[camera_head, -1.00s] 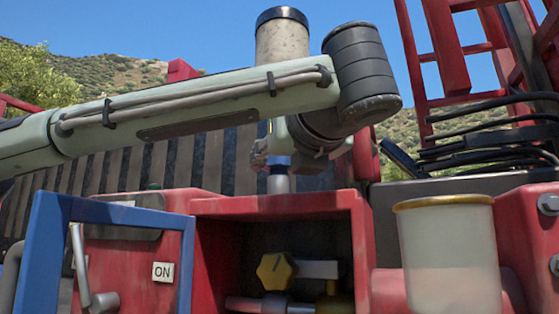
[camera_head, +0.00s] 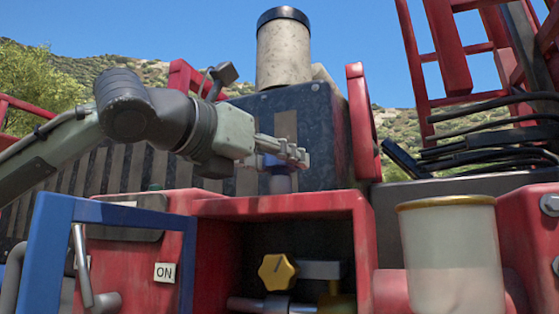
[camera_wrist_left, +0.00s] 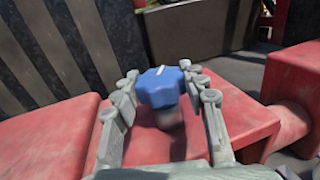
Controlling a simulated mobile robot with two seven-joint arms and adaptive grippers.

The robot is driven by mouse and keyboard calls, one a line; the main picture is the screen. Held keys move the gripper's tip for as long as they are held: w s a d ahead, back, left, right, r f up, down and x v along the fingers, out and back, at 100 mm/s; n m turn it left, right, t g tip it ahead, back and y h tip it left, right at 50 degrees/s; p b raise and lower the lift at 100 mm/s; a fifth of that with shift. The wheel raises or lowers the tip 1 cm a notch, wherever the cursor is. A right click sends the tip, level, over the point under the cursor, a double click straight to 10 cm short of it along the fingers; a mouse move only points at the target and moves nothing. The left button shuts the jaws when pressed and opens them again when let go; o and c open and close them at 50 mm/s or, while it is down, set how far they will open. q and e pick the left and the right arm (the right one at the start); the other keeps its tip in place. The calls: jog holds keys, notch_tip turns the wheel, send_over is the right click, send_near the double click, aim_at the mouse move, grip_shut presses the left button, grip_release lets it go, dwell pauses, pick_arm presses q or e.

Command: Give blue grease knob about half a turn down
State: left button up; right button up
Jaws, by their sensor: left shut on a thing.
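The blue grease knob (camera_wrist_left: 160,86) stands on a short stem above the red housing in the left wrist view, with a white mark on its top. In the head view only a small part of the blue knob (camera_head: 275,161) shows behind the fingers. My left gripper (camera_head: 298,155) reaches it from the left, level with it. In the left wrist view my left gripper (camera_wrist_left: 163,87) has one finger on each side of the knob and is shut on it. My right gripper is in neither view.
A yellow knob (camera_head: 277,271) sits in the open red compartment (camera_head: 330,203) below. A blue frame (camera_head: 113,212) stands at left, beside an ON label (camera_head: 164,272). A cream container (camera_head: 449,255) stands at right. A dark box with a cylinder (camera_head: 284,50) rises behind.

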pick_arm(q)
jog(key=shift+w+m+g+h, duration=0.1)
jog(key=shift+m+g+h, duration=2.15)
jog(key=shift+g, duration=0.25)
jog(key=o, duration=1.2)
jog(key=shift+f, duration=0.1)
jog(key=v, duration=1.2)
jog(key=shift+w+a, duration=0.1)
jog(key=shift+a, duration=0.05)
